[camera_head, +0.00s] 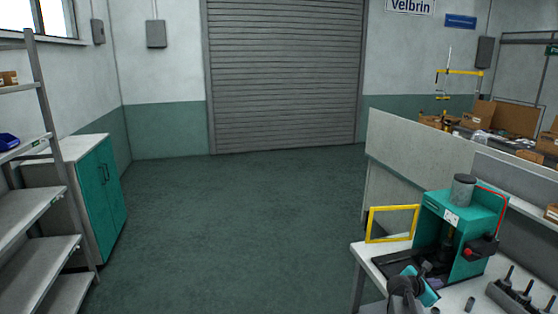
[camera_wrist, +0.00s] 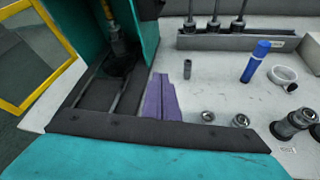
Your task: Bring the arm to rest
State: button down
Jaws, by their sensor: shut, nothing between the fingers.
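My gripper (camera_wrist: 161,78) shows in the wrist view as two purple fingers lying side by side, shut and empty. They extend from a dark bar and a teal body at the bottom of that view. In the head view my gripper (camera_head: 427,271) is at the lower right, over the white workbench (camera_head: 372,262) and in front of the teal press (camera_head: 433,229). In the wrist view the fingers are just right of the press (camera_wrist: 149,40) and its dark base. I cannot tell whether they touch anything. Most of my arm is outside the head view.
A yellow frame (camera_head: 368,225) stands left of the press. In the wrist view, a blue marker (camera_wrist: 255,62), a white ring-shaped item (camera_wrist: 283,76), dark fittings (camera_wrist: 290,125) and a rack of black posts (camera_wrist: 220,41) occupy the bench. The floor (camera_head: 230,225) is clear.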

jog(key=s+a+f+m+g+y, duration=0.2)
jog(key=s+a+f+m+y, duration=0.35)
jog(key=a, duration=0.75)
jog(key=s+a+f+m+g+y, duration=0.2)
jog(key=s+a+f+m, duration=0.5)
jog(key=a, duration=0.6)
jog(key=s+a+f+m+g+y, duration=0.2)
jog(key=s+a+f+m+y, duration=0.45)
jog(key=a, duration=0.65)
jog(key=s+f+m+g+h+b, duration=0.1)
jog(key=s+f+g+b, duration=0.4)
jog(key=s+f, duration=2)
jog(key=f+h+b, duration=0.1)
jog(key=b, duration=0.4)
jog(key=shift+s+d+f+g, duration=0.2)
jog(key=shift+f+g, duration=0.2)
